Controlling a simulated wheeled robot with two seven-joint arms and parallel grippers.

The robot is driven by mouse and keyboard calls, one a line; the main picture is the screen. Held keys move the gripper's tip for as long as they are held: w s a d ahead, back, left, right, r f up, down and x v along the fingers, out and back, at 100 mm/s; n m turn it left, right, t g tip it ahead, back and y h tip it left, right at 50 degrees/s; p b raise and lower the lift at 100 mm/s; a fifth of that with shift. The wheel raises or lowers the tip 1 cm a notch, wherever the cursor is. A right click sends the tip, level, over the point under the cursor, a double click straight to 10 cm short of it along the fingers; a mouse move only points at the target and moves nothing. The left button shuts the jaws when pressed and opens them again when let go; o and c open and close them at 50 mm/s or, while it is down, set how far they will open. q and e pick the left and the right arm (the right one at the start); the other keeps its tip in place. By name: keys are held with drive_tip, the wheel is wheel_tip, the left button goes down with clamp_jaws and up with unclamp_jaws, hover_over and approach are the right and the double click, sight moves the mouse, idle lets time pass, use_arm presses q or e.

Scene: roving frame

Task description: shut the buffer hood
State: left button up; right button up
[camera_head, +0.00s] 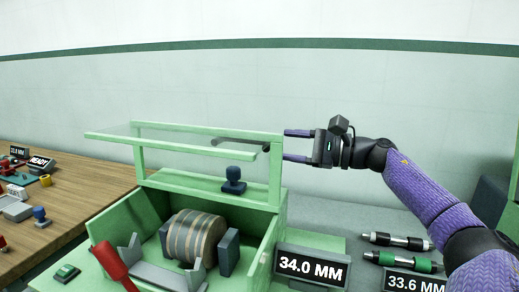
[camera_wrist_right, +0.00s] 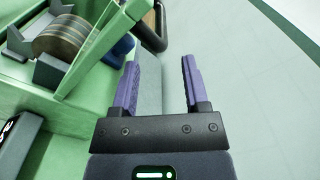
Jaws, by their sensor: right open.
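The buffer hood (camera_head: 170,146) is a green frame around what looks like a clear panel. It stands raised above the green buffer housing (camera_head: 210,192), leaving the striped wheel (camera_head: 196,238) uncovered. A dark bar like a handle (camera_head: 236,142) lies along the hood, near its right side. My right gripper (camera_head: 286,146) is open and empty, just right of the hood's right end, with fingers pointing left. In the right wrist view the open jaws (camera_wrist_right: 160,64) have nothing between them. The green frame (camera_wrist_right: 112,42) and a dark curved bar (camera_wrist_right: 154,28) lie beyond the fingertips.
A blue knob (camera_head: 234,180) sits on the housing, and a red-handled lever (camera_head: 112,264) is at its front left. A 34.0 MM display (camera_head: 312,268) and pen-like tools (camera_head: 398,241) are at right. A wooden table (camera_head: 85,190) with small items is at left.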

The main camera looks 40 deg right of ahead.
drive_tip(key=x, duration=0.2)
drive_tip(key=shift+w+r, duration=0.1)
drive_tip(key=shift+w, duration=0.3)
drive_tip(key=shift+p+x, duration=1)
drive_tip(key=shift+x, duration=0.4)
drive_tip(key=shift+w+a, duration=0.2)
drive_tip(key=shift+w, duration=0.1)
drive_tip(key=shift+w+a+p, duration=0.25)
drive_tip(key=shift+w+p, duration=0.05)
drive_tip(key=shift+w, duration=0.05)
use_arm(q)
drive_tip(key=shift+w+d+r, duration=0.9)
drive_tip(key=shift+r, duration=0.15)
drive_tip(key=shift+s, duration=0.1)
